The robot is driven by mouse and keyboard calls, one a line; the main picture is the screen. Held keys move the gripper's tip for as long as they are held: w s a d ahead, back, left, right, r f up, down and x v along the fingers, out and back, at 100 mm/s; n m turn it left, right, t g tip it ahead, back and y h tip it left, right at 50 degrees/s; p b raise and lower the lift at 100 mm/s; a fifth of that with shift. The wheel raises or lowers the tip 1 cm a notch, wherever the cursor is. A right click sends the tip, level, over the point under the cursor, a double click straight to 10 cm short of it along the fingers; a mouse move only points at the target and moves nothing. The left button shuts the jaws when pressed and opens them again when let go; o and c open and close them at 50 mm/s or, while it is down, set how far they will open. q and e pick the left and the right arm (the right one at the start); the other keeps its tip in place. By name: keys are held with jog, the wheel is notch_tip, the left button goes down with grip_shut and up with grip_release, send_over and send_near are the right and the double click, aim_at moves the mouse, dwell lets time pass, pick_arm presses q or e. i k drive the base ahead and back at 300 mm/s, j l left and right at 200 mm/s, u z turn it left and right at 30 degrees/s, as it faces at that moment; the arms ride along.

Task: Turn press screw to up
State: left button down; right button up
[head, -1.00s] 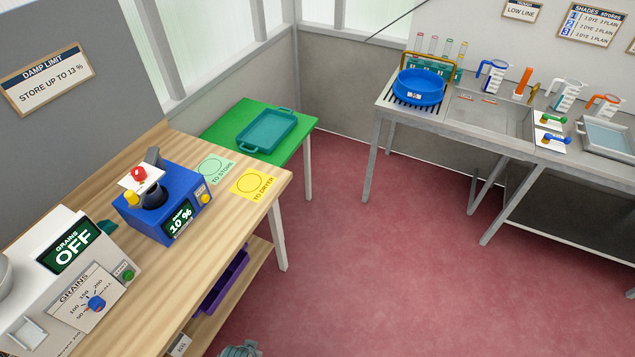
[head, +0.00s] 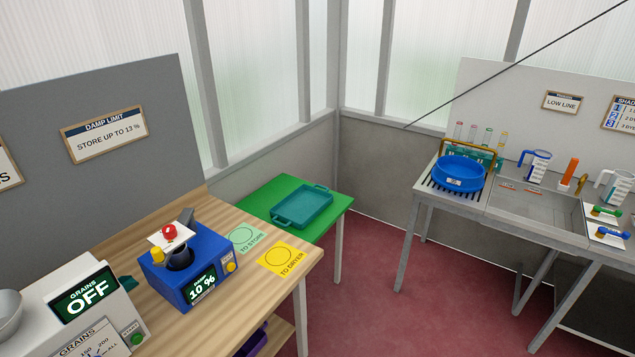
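The blue damp meter (head: 195,272) stands on the wooden bench at the left. Its screen (head: 202,289) reads 10 %. On its top is a white plate with a red knob (head: 169,231), which looks like the press screw; its marking is too small to read. A yellow knob (head: 158,256) is at the left and a yellow button (head: 230,267) on the front right. Neither of my grippers shows in the head view.
The grain counter (head: 85,300) left of the meter reads OFF. Right of the meter lie the TO STORE mat (head: 247,239) and yellow TO DRYER mat (head: 282,259). A teal tray (head: 302,207) rests on the green table (head: 262,198). A sink bench (head: 470,203) with a blue bowl (head: 459,174) stands right.

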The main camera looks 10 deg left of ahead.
aim_at(169, 232)
jog(key=u, duration=1.4)
jog(key=k+j+z, duration=0.15)
jog(key=i+l, duration=0.05)
